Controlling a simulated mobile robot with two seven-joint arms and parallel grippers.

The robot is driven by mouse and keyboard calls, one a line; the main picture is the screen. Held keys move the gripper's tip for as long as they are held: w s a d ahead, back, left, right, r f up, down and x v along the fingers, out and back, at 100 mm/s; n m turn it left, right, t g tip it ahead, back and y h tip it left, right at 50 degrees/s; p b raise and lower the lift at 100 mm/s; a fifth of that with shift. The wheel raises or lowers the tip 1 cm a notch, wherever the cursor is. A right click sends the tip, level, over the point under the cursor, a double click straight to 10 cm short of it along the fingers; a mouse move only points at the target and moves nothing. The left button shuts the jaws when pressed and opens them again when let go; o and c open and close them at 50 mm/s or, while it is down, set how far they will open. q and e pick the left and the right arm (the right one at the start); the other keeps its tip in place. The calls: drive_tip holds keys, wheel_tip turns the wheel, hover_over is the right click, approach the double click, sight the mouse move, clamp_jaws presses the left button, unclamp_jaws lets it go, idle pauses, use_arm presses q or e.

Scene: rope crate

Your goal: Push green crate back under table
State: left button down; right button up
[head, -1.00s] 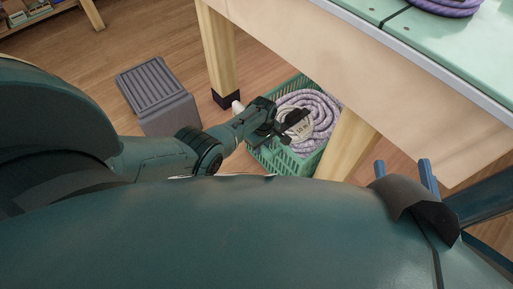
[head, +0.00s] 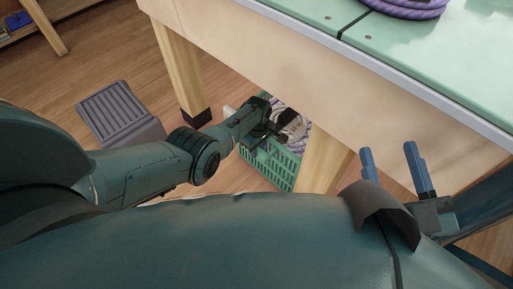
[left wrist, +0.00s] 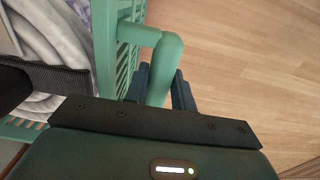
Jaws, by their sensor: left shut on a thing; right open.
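The green crate (head: 272,167) stands on the floor beside a front table leg, with its near end showing and the rest hidden under the table (head: 265,50). A pale purple rope coil (head: 297,125) lies in it, mostly covered by the table edge and my arm. My left gripper (head: 266,132) is at the crate's near top edge. In the left wrist view, its blue fingers (left wrist: 160,90) are shut around the crate's green handle bar (left wrist: 167,58). My right gripper (head: 392,165) is open and empty in front of the table's front panel.
A grey ribbed step stool (head: 118,112) stands on the wooden floor left of the crate. The table legs (head: 180,68) and (head: 322,160) flank the crate. A purple rope coil (head: 408,8) lies on the green tabletop. Floor between stool and left leg is clear.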

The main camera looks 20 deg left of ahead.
use_arm(q)
drive_tip(key=shift+w+r, duration=0.1)
use_arm(e)
drive_tip(key=shift+f, duration=0.1)
use_arm(q)
drive_tip(key=c, duration=1.4)
unclamp_jaws()
drive_tip(key=shift+o, duration=1.2)
use_arm(e)
drive_tip(key=shift+w, duration=0.1)
